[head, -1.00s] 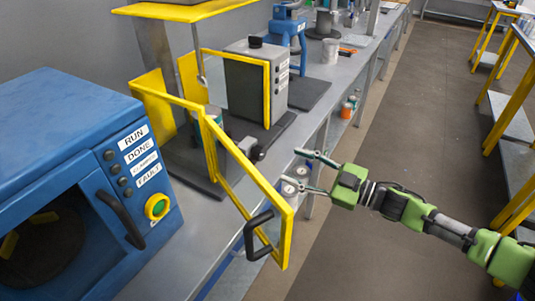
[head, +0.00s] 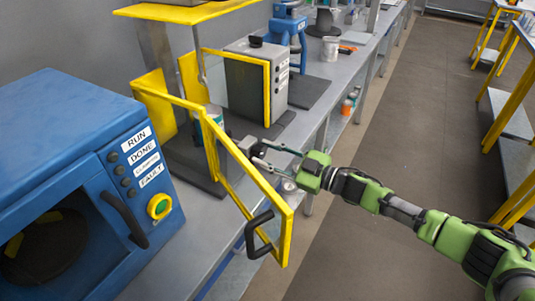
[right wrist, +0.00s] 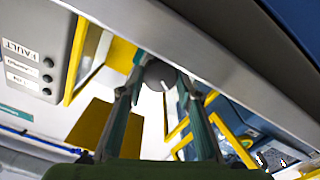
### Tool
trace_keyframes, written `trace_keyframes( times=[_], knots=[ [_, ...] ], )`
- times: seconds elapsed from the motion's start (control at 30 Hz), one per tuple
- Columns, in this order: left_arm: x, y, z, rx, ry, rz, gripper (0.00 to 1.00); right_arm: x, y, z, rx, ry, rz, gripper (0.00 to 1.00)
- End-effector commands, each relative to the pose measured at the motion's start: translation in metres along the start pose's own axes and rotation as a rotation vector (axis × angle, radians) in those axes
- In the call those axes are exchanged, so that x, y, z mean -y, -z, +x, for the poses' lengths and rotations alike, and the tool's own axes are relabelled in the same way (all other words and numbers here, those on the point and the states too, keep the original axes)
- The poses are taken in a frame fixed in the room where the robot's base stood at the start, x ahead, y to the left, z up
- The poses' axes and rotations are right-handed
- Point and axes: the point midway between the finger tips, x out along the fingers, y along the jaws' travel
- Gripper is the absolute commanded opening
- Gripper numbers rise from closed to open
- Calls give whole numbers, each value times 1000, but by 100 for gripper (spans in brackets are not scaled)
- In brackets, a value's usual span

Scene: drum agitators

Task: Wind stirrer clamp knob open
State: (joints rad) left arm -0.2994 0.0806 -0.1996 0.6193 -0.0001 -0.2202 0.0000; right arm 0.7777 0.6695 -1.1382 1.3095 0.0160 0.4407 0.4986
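The dark clamp knob (head: 250,146) sticks out at the front of the stirrer stand, behind the open yellow guard door (head: 286,235). In the right wrist view the knob (right wrist: 160,75) is a round grey disc with a pale line across it. My right gripper (head: 259,152) reaches in from the right, past the door. Its two fingers are apart, with the tips at either side of the knob (right wrist: 161,82). I cannot tell whether they touch it. A can (head: 213,115) stands partly hidden behind the yellow frame. My left gripper is not in view.
A blue machine (head: 70,140) with a labelled panel and green button stands at the left. A grey box (head: 247,85) with a yellow frame stands behind the stirrer. The door and its black handle (head: 256,236) jut over the bench edge. The aisle floor (head: 400,120) is clear.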

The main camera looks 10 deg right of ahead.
Motion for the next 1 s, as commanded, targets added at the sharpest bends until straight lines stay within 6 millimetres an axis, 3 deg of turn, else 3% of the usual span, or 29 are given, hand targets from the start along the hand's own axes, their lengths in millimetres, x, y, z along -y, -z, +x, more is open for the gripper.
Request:
trace_keyframes(
  times=[0.47, 1.0],
  knots=[
    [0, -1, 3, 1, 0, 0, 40, 1, -1, 0, 0, 0, -63, 10],
    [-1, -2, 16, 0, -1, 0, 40, 2, -1, 0, -1, 0, -442, 10]
  ],
)
